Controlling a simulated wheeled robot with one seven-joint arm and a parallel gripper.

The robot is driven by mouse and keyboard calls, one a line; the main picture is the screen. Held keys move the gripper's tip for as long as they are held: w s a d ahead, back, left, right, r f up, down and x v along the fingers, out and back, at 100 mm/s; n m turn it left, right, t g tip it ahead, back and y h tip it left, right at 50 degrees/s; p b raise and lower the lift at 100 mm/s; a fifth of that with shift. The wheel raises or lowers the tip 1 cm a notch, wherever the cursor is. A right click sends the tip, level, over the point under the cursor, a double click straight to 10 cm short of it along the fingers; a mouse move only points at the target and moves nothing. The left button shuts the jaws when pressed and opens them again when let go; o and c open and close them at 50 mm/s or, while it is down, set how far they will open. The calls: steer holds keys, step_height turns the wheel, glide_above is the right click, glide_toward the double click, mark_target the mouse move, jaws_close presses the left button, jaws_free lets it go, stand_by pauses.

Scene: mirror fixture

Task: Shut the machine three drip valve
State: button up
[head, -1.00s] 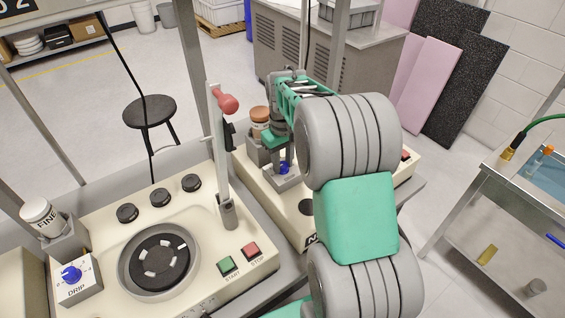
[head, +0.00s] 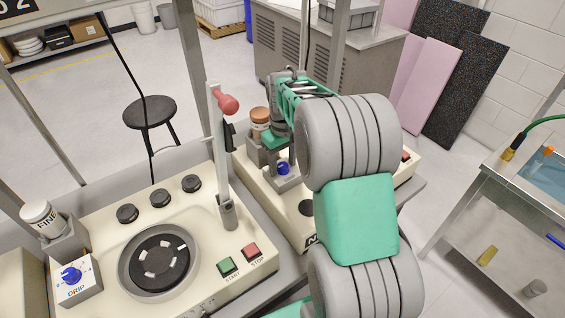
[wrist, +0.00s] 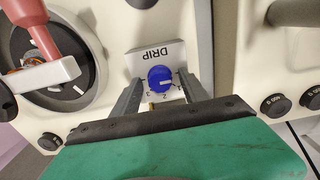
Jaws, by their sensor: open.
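The drip valve on the far machine is a blue knob (head: 283,168) on a small grey block, partly covered by my arm in the head view. In the wrist view the blue knob (wrist: 160,78) sits on a plate marked DRIP (wrist: 157,54). Its white pointer line points to the right in that view, among small numbers too blurred to read surely. My gripper (wrist: 159,83) is open, with one finger on each side of the knob in the picture. I cannot tell whether either finger touches it.
In the wrist view a red handle (wrist: 38,32) is at left.

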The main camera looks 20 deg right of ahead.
mark_target(283, 165)
step_height(283, 165, up, 8)
steer(key=shift+f+b, duration=0.1)
steer(key=shift+b, duration=0.55)
steer(key=shift+s+a+r, duration=0.2)
steer(key=shift+a, duration=0.05)
steer(key=s+a+f+m+t, duration=0.1)
steer(key=s+a+t, duration=0.1)
steer(key=s+a, duration=0.3)
steer(key=s+a+m+t, duration=0.1)
steer(key=s+a, duration=0.4)
steer(key=s, duration=0.7)
steer(key=shift+s+a+f+t, duration=0.25)
steer(key=shift+s+f+t, duration=0.1)
steer(key=shift+s+t, duration=0.05)
